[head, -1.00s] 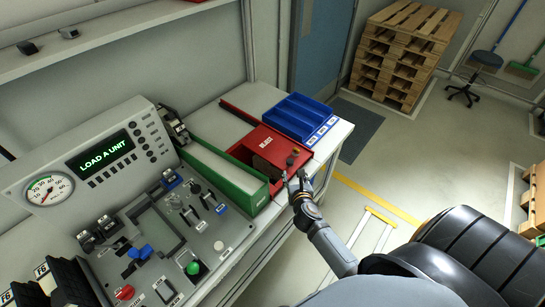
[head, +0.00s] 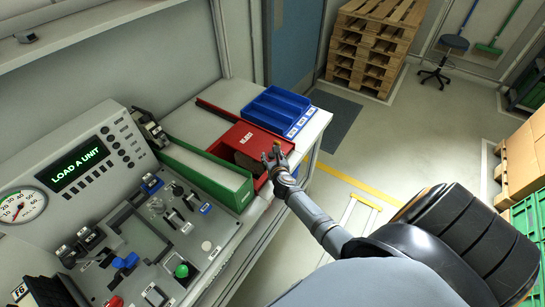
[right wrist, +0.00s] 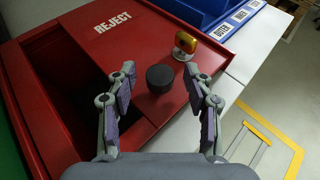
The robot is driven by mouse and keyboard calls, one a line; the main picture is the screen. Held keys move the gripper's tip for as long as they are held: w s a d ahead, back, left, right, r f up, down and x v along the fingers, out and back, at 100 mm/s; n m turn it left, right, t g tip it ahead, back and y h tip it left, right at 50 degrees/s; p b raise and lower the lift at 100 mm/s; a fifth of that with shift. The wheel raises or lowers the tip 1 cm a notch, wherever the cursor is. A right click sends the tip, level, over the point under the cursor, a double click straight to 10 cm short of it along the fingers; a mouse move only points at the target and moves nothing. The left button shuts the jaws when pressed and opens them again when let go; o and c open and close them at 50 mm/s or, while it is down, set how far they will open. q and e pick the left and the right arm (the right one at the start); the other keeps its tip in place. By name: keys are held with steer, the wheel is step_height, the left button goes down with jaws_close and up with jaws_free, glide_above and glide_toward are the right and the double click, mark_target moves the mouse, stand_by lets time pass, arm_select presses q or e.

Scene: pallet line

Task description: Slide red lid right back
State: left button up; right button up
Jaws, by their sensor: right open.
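The red bin (head: 204,103) stands on the bench's right part, between a green bin and a blue tray. Its red lid, marked REJECT (right wrist: 122,55), shows in the right wrist view and also in the head view (head: 245,138). The lid lies toward the right, with a dark opening along its left side. A black round knob (right wrist: 160,79) stands up from the lid. My right gripper (right wrist: 160,88) is open, with its fingers to the left and right of the knob in the picture; I cannot tell whether they touch it. In the head view my right gripper (head: 274,157) is over the lid's front right end. My left gripper is out of view.
A yellow-topped metal piece (right wrist: 186,43) stands near the lid's right edge. The blue tray (head: 279,108) is behind, and the green bin (head: 205,177) is to the left. A control panel (head: 120,215) fills the lower left.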

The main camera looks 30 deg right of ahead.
steer(key=shift+c, duration=0.3)
jaws_close()
steer(key=w, duration=0.1)
steer(key=w+a, duration=0.1)
steer(key=w, duration=0.1)
steer(key=w+a+b, duration=0.1)
steer(key=shift+w, duration=0.4)
steer(key=shift+s, duration=0.1)
steer(key=shift+o, duration=0.3)
jaws_free()
